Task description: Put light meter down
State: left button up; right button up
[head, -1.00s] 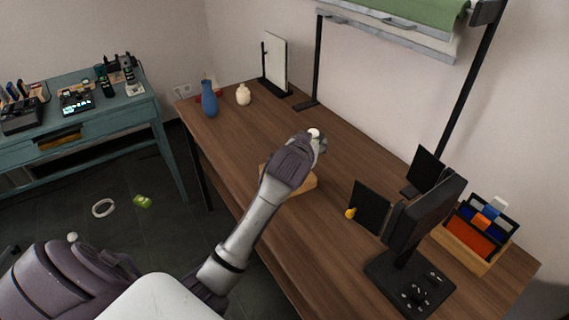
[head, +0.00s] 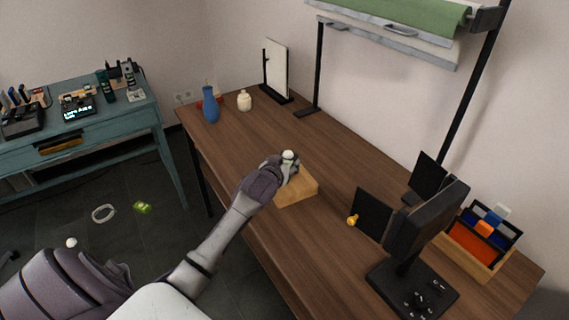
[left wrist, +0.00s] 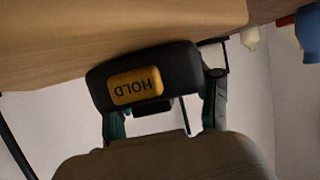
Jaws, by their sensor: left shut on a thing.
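The light meter shows its white dome (head: 289,155) at the tip of my left gripper (head: 285,168) in the head view. In the left wrist view its black end with a yellow HOLD button (left wrist: 138,88) sits between the two fingers (left wrist: 162,108), which are shut on it. The gripper holds the meter at the rear left edge of a light wooden block (head: 300,190) on the brown table (head: 330,225). The gripper hides most of the meter in the head view. I cannot tell whether the meter touches the block. My right gripper is not in view.
A blue vase (head: 211,105) and a cream jar (head: 244,101) stand at the table's far left. The table behind the block is clear.

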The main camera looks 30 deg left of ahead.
pick_arm(q)
jog(key=shift+f, duration=0.1)
jog(key=o, duration=1.3)
jog(key=shift+c, duration=0.2)
jog(key=shift+r, duration=0.2)
jog(key=v, duration=1.2)
jog(key=shift+p, duration=0.45)
jog(key=shift+f, duration=0.1)
